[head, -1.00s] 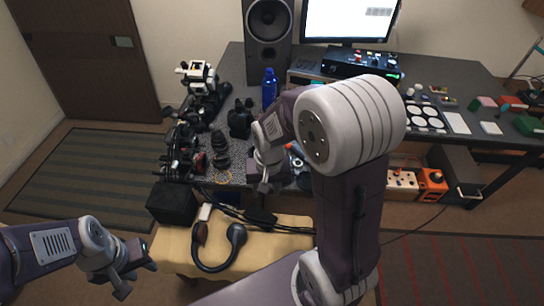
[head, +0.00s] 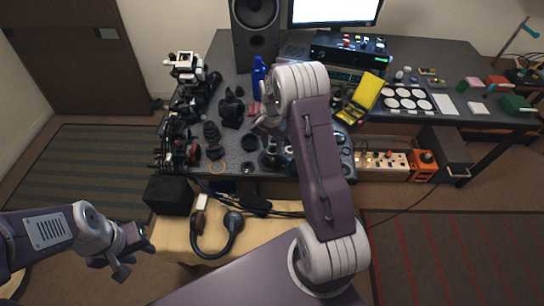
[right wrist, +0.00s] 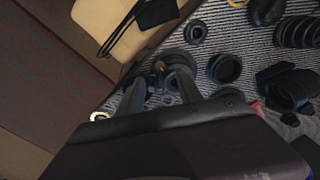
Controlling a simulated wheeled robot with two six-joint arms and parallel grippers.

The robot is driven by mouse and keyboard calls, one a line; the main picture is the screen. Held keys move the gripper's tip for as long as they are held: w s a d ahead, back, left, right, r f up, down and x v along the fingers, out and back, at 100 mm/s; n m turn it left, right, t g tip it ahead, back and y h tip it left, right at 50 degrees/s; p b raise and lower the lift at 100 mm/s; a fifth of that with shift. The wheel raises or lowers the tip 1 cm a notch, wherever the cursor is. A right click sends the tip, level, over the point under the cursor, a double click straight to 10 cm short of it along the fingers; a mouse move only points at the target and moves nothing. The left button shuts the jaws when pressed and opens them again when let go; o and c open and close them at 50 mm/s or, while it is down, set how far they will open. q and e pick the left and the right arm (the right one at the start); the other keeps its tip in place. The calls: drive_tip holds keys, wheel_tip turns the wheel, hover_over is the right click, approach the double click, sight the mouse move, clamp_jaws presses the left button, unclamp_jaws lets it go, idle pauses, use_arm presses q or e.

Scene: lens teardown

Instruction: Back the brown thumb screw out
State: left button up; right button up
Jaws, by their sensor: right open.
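A small brown spot, likely the brown thumb screw (right wrist: 159,66), shows in the right wrist view on a dark round lens part (right wrist: 178,60). My right gripper (right wrist: 160,84) is open, its two dark fingers pointing toward this part with the brown spot between their tips. Contact cannot be told. In the head view my right gripper (head: 266,128) is just above and behind the dark lens part (head: 271,157) at the table's front; the screw is too small to make out there. My left gripper (head: 136,262) is open and empty at the lower left, away from the table.
Several dark lens rings and barrels (head: 212,138) crowd the table's left half. A blue bottle (head: 258,78) stands behind my right gripper. A yellow case (head: 361,97) and a white disc tray (head: 405,101) lie to the right. A padded bench (head: 180,240) with headphones (head: 230,232) stands in front.

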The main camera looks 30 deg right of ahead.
sight(272, 160)
wheel_tip(272, 160, down, 7)
drive_tip(key=shift+f+p, duration=0.15)
drive_tip(key=shift+p, duration=0.15)
clamp_jaws()
